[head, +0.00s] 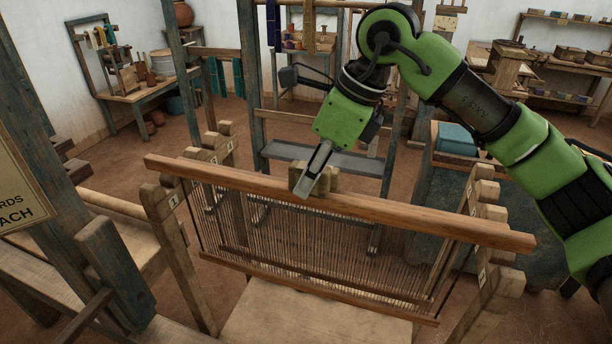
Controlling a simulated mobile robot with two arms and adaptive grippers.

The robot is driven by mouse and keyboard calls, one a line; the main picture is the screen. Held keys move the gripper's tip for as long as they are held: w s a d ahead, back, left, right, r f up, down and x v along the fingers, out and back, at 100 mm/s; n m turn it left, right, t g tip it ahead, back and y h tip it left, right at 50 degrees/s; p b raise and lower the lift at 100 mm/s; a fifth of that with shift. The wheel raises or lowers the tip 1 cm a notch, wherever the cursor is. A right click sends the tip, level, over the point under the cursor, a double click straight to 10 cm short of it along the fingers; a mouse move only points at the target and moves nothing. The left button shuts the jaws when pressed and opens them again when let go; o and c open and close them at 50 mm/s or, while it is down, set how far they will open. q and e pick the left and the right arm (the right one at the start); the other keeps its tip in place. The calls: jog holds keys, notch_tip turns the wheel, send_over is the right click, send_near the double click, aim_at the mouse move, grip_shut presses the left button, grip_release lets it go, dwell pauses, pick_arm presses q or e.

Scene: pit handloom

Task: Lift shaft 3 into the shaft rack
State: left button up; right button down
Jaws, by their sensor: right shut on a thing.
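A heddle shaft with a long reddish-brown top bar (420,216) spans the middle of the head view, with many thin cords hanging to a lower bar (318,291). No number is readable on it. My right gripper (312,184) comes down from above and is shut on the pale wooden grip block (328,180) at the bar's middle; its fingers hide part of the block. Notched wooden rack posts stand at the left (181,246) and right (489,275), with small number tags; the nearest reads 1. Whether the bar rests in notches is unclear. My left gripper is out of view.
Blue-grey loom uprights (250,75) stand behind the shaft. A pale wooden board (310,318) lies below it. A sign (18,190) and a dark post (112,270) are close at the left. A blue box (456,138) sits behind the right rack posts.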

aim_at(309, 205)
jog(key=shift+f+b, duration=2)
jog(key=shift+f, duration=0.7)
jog(key=c, duration=1.8)
grip_release()
jog(key=shift+o, duration=0.2)
jog(key=shift+s, duration=0.15)
jog(key=v, duration=1.2)
jog(key=shift+a, duration=0.1)
